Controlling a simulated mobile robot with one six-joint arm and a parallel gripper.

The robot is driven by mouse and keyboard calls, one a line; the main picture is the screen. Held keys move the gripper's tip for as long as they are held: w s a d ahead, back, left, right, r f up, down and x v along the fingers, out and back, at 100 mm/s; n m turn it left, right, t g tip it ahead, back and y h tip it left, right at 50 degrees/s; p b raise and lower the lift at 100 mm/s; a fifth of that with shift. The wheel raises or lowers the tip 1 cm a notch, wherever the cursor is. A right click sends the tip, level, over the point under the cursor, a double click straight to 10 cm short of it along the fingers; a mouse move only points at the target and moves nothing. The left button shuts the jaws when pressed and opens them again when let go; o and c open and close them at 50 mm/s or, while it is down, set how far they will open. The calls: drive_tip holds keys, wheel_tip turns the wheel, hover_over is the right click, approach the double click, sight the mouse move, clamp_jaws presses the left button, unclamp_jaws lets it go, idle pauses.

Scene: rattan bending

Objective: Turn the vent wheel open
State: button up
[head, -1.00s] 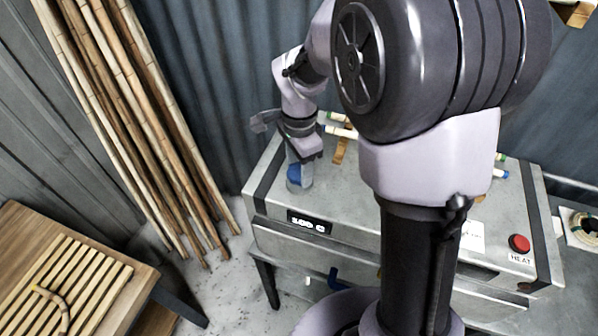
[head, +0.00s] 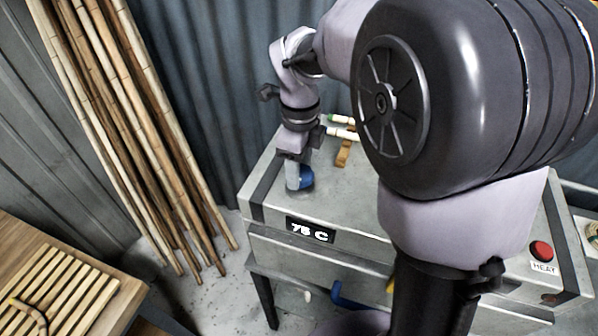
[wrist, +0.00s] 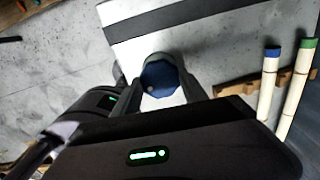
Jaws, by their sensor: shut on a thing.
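The vent wheel is a small blue knob (head: 306,177) on the top left of the grey metal steam box (head: 275,200). In the wrist view the blue wheel (wrist: 160,78) sits between my two fingers. My gripper (head: 299,178) points down from above and is shut on the wheel. The fingers hide part of the wheel in both views. A black display on the box front (head: 310,230) reads about 75 C.
Rattan pieces with green and blue ends (wrist: 268,82) lie on a wooden rest (wrist: 240,84) beside the wheel. A red HEAT button (head: 541,250) is at the box's right. Tall poles (head: 150,140) lean on the left wall. A slatted wooden bench (head: 75,290) stands lower left.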

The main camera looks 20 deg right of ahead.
drive_tip(key=shift+m+b, duration=0.45)
drive_tip(key=shift+m, duration=0.35)
drive_tip(key=o, duration=1.4)
drive_tip(key=shift+c, duration=0.2)
wheel_tip(320, 180, up, 17)
drive_tip(key=p, duration=0.5)
drive_tip(key=shift+r, duration=0.2)
